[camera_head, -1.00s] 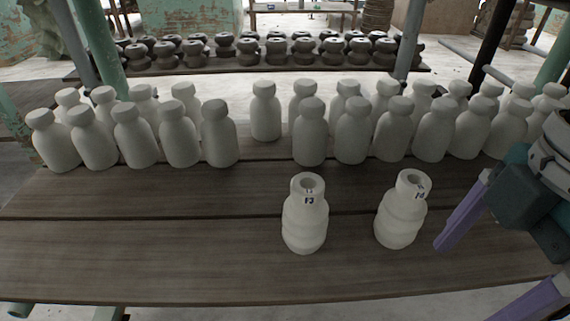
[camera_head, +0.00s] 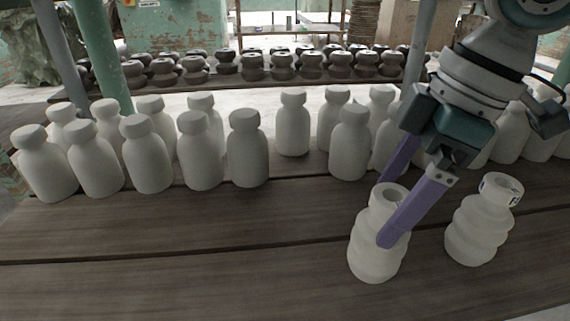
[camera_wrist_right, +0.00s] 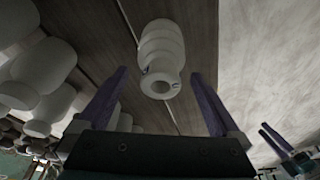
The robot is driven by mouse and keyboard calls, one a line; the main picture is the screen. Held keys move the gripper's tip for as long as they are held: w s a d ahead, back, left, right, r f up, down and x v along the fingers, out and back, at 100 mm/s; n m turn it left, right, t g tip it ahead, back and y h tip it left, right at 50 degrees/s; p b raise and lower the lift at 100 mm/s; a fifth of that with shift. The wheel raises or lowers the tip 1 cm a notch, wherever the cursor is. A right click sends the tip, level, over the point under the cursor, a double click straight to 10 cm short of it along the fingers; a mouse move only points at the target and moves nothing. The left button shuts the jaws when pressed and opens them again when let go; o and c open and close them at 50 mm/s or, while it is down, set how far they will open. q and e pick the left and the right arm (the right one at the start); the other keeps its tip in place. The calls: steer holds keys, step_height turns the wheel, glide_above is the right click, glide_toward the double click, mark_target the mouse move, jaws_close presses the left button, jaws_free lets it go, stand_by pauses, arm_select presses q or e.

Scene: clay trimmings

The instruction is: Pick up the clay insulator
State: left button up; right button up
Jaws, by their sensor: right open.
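Two white ribbed clay insulators with open tops stand apart on the wooden table's front part. The left insulator (camera_head: 372,262) is partly covered by my right gripper (camera_head: 386,210), whose purple fingers reach down at its upper part, one in front and one behind. The right insulator (camera_head: 475,236) stands beside it, with a dark mark at its rim. In the right wrist view, my right gripper (camera_wrist_right: 158,75) is open, with an insulator (camera_wrist_right: 162,48) between and beyond the fingertips, a gap on each side. Small purple fingers (camera_wrist_right: 272,140) at that view's right appear to be my left gripper; their opening is unclear.
Rows of smooth white bottle-shaped pieces (camera_head: 248,150) stand behind the insulators; some are hidden by my right arm. Dark spool-shaped pieces (camera_head: 255,67) fill a rack farther back. The table's front left (camera_head: 170,250) is clear.

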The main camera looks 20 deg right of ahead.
mark_target(375, 230)
steer(key=shift+s+f, duration=0.1)
steer(key=shift+f, duration=0.35)
steer(key=b+x, duration=0.4)
steer(key=x, duration=0.1)
steer(key=shift+f, duration=0.2)
steer(key=shift+r, duration=0.1)
steer(key=shift+s+d, duration=0.1)
steer(key=shift+c, duration=0.9)
jaws_close()
